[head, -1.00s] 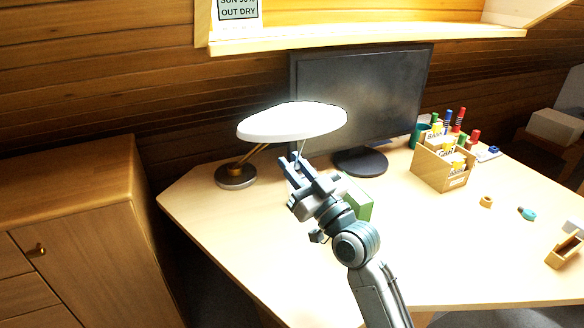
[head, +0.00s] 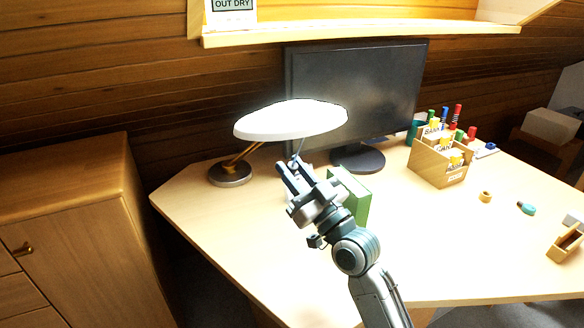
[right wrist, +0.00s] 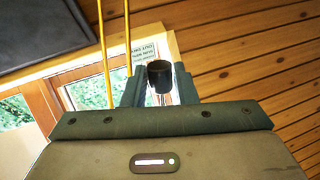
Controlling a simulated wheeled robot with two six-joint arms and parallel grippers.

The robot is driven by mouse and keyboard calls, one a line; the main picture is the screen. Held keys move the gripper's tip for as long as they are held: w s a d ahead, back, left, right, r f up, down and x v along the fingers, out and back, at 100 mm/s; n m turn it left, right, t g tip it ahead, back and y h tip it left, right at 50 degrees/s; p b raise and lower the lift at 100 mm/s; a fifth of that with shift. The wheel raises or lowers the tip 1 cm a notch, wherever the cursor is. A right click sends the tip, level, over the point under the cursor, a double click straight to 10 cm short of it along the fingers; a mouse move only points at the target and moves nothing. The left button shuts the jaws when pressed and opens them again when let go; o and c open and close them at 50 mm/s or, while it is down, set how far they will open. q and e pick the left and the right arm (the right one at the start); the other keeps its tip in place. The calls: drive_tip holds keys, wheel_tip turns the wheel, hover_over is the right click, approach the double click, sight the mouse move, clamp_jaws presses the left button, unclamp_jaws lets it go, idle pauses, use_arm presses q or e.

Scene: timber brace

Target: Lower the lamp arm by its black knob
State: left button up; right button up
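The desk lamp has a wide glowing white head (head: 290,120), a brass-coloured arm (head: 243,153) and a round dark base (head: 230,173) at the desk's back left. Its black knob (right wrist: 160,74) shows in the right wrist view, between the two fingers of my right gripper (right wrist: 160,88). The fingers appear shut on the knob, with hardly any gap beside it. In the head view my right gripper (head: 290,170) is just under the lamp head, and the knob is hard to make out there. My left gripper is not in view.
A monitor (head: 355,95) stands behind the lamp. A green box (head: 352,190) is close beside my right gripper. A wooden organizer (head: 438,163), a tape roll (head: 486,196) and a wooden holder (head: 565,243) are to the right. The desk's front middle (head: 440,250) is clear.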

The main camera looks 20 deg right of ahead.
drive_tip(key=shift+o, duration=1.1)
drive_tip(key=shift+s+d, duration=0.1)
drive_tip(key=shift+d, duration=0.1)
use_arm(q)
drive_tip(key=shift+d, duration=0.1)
use_arm(e)
drive_tip(key=shift+r, duration=0.1)
drive_tip(key=shift+a, duration=0.1)
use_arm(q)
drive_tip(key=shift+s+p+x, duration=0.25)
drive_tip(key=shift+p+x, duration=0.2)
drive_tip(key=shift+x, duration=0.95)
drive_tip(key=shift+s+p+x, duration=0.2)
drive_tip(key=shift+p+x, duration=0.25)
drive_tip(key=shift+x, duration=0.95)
use_arm(e)
drive_tip(key=v, duration=1)
drive_tip(key=shift+s+f, duration=0.25)
drive_tip(key=shift+s, duration=0.05)
